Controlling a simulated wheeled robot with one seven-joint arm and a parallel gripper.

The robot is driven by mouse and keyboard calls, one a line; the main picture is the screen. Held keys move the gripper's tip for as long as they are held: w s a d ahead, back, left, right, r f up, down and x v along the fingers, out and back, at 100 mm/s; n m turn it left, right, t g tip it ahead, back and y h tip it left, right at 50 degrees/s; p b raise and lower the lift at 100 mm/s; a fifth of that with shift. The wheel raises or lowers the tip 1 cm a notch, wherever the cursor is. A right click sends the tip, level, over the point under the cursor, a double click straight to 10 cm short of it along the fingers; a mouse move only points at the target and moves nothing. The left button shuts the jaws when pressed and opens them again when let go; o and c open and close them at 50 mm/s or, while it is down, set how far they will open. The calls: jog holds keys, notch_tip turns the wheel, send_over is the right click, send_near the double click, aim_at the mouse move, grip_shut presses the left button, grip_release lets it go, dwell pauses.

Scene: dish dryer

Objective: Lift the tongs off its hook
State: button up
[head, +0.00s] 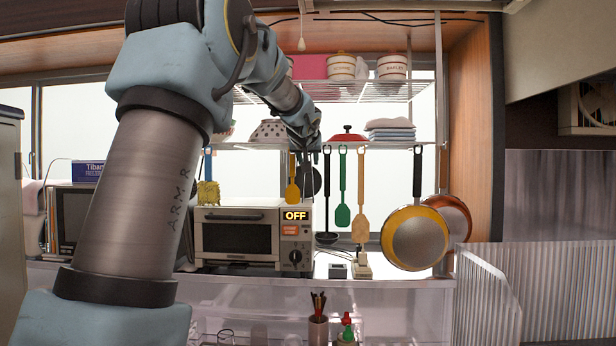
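My gripper (305,148) is at the end of my arm, in front of the row of utensils hanging under the wire shelf. It is small and seen partly from behind, so I cannot tell whether it is open or shut, or whether it touches anything. No utensil is clearly recognisable as tongs. A dark utensil (312,182) hangs just below my gripper, its upper part hidden. Beside it hang a yellow utensil (292,190) on the left and a black ladle (327,238) on the right.
A green spatula (342,214), a wooden turner (361,228) and two pans (415,238) hang to the right. A yellow scrubber (208,194) hangs left. A toaster oven (238,235) stands below. The wire shelf (425,145) carries a red lid (348,136), cloths and a bowl.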

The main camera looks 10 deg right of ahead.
grip_shut()
dwell(1.3)
